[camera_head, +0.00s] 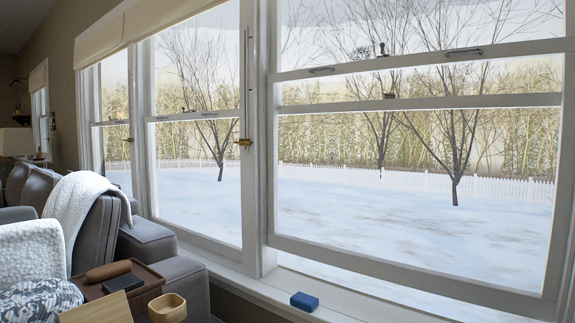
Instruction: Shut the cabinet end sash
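The sash (410,275) is the lower, white-framed pane of the large window on the right. It is raised: its bottom rail sits above the sill, and a strip of snow shows through the gap below. Its top rail (425,60) stands above the upper sash's bottom rail (430,104). Two handles (465,52) (321,70) and a small dark latch (382,49) show along the top rail. I cannot tell from the picture which end the cabinet is at. Neither of my grippers is in view.
A blue block (305,301) lies on the white sill (265,287) near the sash's left end. A grey sofa (145,240) with a white throw, a wooden tray (145,280) and a tan cup (167,308) fill the lower left. The neighbouring window (200,180) looks shut.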

